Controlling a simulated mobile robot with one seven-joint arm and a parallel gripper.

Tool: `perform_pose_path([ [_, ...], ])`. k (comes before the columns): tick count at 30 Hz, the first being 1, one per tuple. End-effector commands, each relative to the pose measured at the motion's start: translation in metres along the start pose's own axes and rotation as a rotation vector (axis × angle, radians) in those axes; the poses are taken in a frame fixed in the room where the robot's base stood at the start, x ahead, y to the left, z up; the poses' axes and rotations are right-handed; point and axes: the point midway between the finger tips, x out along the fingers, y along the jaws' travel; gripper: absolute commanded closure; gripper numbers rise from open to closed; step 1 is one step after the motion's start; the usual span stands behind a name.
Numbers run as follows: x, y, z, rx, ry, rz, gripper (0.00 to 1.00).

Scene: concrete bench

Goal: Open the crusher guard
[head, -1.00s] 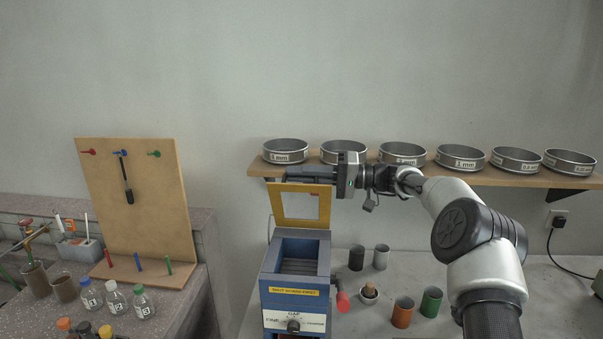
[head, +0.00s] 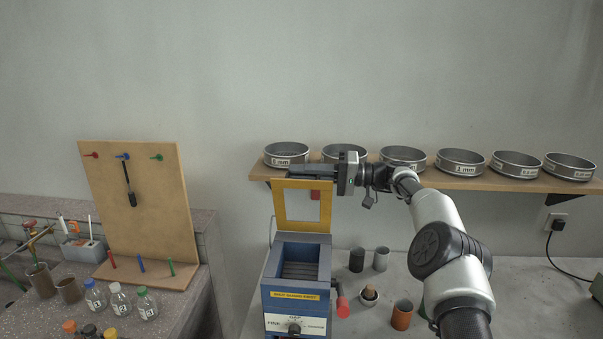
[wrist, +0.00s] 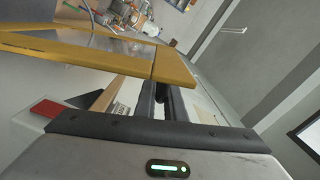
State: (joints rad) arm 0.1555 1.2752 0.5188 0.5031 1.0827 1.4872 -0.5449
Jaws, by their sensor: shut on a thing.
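The crusher (head: 296,262) is a blue box with an open top and a yellow label on its front. Its guard (head: 280,205) is a yellow frame around a clear window, and it stands raised, nearly upright, at the rear of the box. My gripper (head: 308,173) reaches in from the right along the guard's top edge and is shut on the guard. In the wrist view the guard's yellow frame (wrist: 175,70) crosses in front of the dark fingers (wrist: 160,98). The exact contact is partly hidden.
A shelf (head: 440,182) with several sieves runs along the wall close behind my gripper. A red knob (head: 343,307) sticks out at the crusher's right side. Several small cups, including an orange one (head: 402,315), stand to the right. A wooden pegboard (head: 160,200) stands at left.

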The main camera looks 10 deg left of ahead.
Motion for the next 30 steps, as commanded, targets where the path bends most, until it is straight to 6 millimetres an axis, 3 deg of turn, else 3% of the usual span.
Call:
perform_pose_path([
  [1,0.0,0.0,-0.001,-0.001,0.003,0.0,0.87],
  [4,0.0,0.0,-0.001,0.0,0.003,0.0,0.72],
  [14,-0.004,0.001,0.0,0.0,0.002,0.0,0.72],
  [24,-0.056,0.001,-0.001,-0.001,0.005,0.0,0.72],
  [30,-0.074,0.001,0.0,0.001,0.003,0.001,0.72],
])
